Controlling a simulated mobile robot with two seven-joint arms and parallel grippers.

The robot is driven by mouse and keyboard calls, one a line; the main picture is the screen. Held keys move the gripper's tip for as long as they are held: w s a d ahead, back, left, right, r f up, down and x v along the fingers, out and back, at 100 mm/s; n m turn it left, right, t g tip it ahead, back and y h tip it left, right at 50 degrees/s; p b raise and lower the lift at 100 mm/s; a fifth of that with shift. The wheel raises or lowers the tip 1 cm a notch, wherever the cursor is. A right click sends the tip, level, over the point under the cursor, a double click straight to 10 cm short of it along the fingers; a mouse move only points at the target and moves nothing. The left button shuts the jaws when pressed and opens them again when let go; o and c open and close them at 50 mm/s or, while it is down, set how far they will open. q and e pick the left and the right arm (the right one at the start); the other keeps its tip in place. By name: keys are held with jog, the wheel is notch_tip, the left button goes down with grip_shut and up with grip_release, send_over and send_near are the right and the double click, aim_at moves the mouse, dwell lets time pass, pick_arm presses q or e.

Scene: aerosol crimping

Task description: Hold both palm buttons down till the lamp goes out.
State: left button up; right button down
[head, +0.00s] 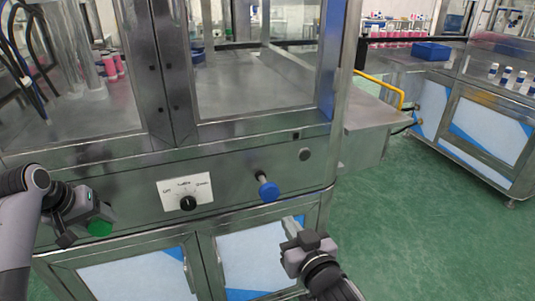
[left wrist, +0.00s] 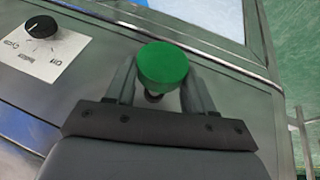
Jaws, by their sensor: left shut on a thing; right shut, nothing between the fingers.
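The green palm button (head: 100,228) is at the left of the machine's front panel. My left gripper (head: 82,222) is at it. In the left wrist view the green button (left wrist: 163,66) sits between the two fingers, which are shut on it. The blue palm button (head: 268,191) sticks out from the panel on a pale stem, right of centre. My right gripper (head: 291,226) is shut and empty, below and slightly right of the blue button and apart from it. No lit lamp is visible; a small dark round fitting (head: 305,154) is on the panel, and I cannot tell what it is.
A black selector knob (head: 188,203) on a white plate lies between the buttons; it also shows in the left wrist view (left wrist: 41,27). Glass guards stand above the panel. A side shelf (head: 375,112) juts out at right. Green floor (head: 420,215) is clear at right.

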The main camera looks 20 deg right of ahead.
pick_arm(q)
jog(key=o, duration=1.1)
jog(key=shift+w, duration=0.1)
jog(key=v, duration=1.2)
